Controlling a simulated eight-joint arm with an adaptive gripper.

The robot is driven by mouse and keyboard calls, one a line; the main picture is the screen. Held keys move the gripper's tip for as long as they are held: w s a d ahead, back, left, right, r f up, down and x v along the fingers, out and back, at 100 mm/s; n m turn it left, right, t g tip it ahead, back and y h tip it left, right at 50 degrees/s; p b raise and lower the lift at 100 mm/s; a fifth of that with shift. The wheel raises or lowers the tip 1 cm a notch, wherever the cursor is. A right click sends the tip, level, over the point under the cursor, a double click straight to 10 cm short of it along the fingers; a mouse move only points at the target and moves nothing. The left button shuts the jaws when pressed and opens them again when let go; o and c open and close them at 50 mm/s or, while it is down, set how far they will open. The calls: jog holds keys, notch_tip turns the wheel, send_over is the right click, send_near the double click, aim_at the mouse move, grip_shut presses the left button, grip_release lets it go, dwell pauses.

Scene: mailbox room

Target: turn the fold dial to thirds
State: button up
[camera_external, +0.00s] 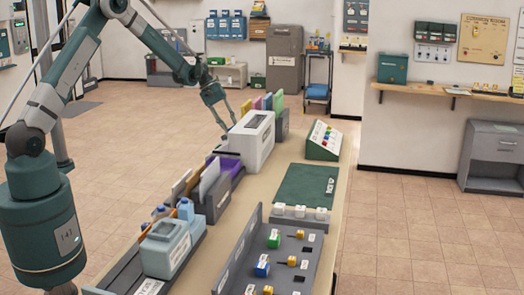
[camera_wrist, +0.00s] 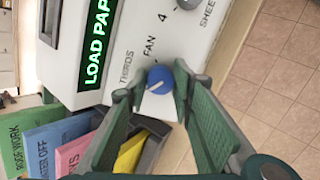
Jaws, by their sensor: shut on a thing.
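The fold dial (camera_wrist: 161,75) is a small round blue knob with a white line across it, on the white panel of the folding machine (camera_wrist: 203,38). The words THIRDS and FAN and the number 4 are printed around it; the white line slants toward the lower left. A green display reading LOAD PAP (camera_wrist: 97,40) is beside the labels. My gripper (camera_wrist: 157,82) has its two fingers on either side of the dial, closed on it. In the external view the machine (camera_external: 252,138) stands on the long table, with my gripper (camera_external: 228,128) at its far left side; the dial is hidden there.
Coloured folders (camera_wrist: 72,155) stand in a dark holder close to the fingers. In the external view, a paper rack (camera_external: 223,190), a green mat (camera_external: 300,188) and a button box (camera_external: 324,140) share the table (camera_external: 250,205). Open floor lies left of the table.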

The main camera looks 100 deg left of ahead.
jog(key=m+b, duration=0.2)
jog(key=m, duration=0.3)
jog(key=shift+g, duration=0.3)
jog(key=m+b, duration=0.2)
jog(key=m, duration=0.2)
jog(key=shift+m+y, duration=0.4)
jog(key=o, duration=0.9)
jog(key=shift+d, duration=0.1)
jog(key=shift+r, duration=0.1)
jog(key=shift+v, duration=5.95)
jog(key=shift+w, duration=0.15)
